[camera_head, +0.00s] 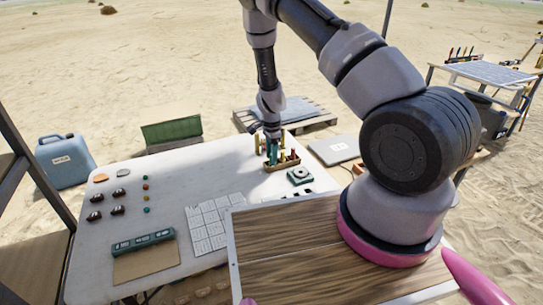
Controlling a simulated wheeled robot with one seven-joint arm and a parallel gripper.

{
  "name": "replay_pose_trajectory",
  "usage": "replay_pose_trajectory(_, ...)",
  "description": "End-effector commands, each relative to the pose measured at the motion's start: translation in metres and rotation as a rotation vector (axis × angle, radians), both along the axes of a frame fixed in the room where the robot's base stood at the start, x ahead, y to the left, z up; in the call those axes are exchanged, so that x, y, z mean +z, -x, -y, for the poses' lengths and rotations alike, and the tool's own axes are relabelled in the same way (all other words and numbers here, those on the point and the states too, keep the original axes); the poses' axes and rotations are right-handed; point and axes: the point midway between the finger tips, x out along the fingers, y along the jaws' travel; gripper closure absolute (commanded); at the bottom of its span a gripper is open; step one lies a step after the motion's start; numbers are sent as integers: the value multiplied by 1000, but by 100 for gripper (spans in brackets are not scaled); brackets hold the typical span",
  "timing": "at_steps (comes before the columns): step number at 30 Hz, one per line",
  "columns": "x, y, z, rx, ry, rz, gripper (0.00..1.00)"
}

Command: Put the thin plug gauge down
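My gripper (271,137) points down over the far right part of the white table, right at a small wooden rack (283,164). Several slim upright pieces in yellow, green and red stand in or at the rack. A teal upright piece (273,153) shows directly under my gripper; I cannot tell whether it is held or stands in the rack. The fingers are too small to make out. I cannot tell which piece is the thin plug gauge.
The white table (165,205) has bare room at its middle. White tiles (208,222), a green labelled case (143,241), a brown mat (146,262), small dark lumps with coloured beads, and a small dial device (300,175) lie on it. A blue jerrycan (62,163) stands beyond.

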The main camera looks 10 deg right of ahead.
Motion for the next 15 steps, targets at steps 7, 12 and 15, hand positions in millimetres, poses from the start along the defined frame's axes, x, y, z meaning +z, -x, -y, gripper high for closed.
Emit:
replay_pose_trajectory(7, 1, 0, 0, 0, 0, 0, 50)
replay_pose_trajectory(12, 14, -1, 0, 1, 0, 2, 50)
replay_pose_trajectory(15, 32, -1, -1, 1, -1, 4, 50)
